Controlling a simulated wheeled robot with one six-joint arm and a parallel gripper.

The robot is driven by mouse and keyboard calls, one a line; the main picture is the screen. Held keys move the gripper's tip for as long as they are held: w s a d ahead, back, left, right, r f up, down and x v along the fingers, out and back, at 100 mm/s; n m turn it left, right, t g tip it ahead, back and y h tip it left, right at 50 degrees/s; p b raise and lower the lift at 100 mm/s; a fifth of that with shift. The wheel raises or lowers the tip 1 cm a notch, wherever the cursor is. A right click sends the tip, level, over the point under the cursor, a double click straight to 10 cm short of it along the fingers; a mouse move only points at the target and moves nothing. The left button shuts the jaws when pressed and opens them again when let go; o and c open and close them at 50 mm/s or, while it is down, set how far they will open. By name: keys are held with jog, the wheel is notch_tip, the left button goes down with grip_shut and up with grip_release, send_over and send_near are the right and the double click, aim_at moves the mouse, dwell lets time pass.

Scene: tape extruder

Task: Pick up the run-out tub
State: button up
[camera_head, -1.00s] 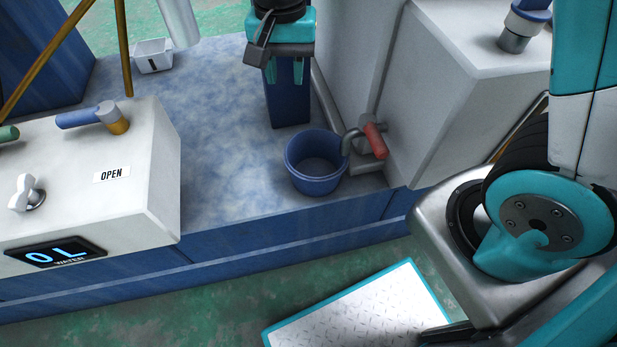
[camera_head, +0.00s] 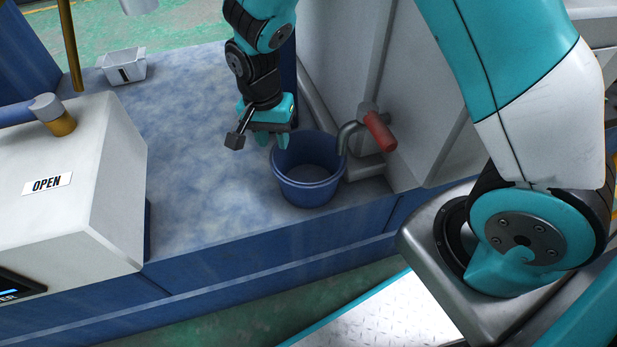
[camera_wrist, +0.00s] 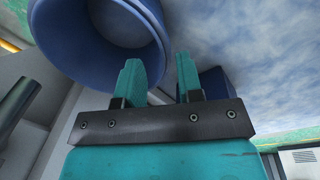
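A round blue tub (camera_head: 308,190), likely the run-out tub, stands upright on the mottled blue bench top below a bent metal spout with a red handle (camera_head: 380,131). It looks empty. My gripper (camera_head: 272,142) is just behind and left of the tub's rim, pointing down. In the wrist view the tub (camera_wrist: 60,45) fills the upper left. My two teal fingers (camera_wrist: 160,72) are apart there with nothing held. The left finger overlaps the tub's edge in the picture; I cannot tell whether it touches.
A white box with an OPEN label (camera_head: 47,184) stands at the left. A small white container (camera_head: 124,67) sits at the back left. A grey machine wall (camera_head: 425,110) rises right of the spout. The bench top (camera_head: 200,150) left of the tub is clear.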

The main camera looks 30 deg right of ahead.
aim_at(277, 149)
jog(key=f, duration=0.2)
jog(key=f+b, duration=0.2)
jog(key=f, duration=0.1)
jog(key=shift+s+d+f, duration=0.2)
jog(key=shift+d+f, duration=0.05)
jog(key=shift+f, duration=0.1)
jog(key=shift+r, duration=0.1)
jog(key=shift+c, duration=0.5)
grip_shut()
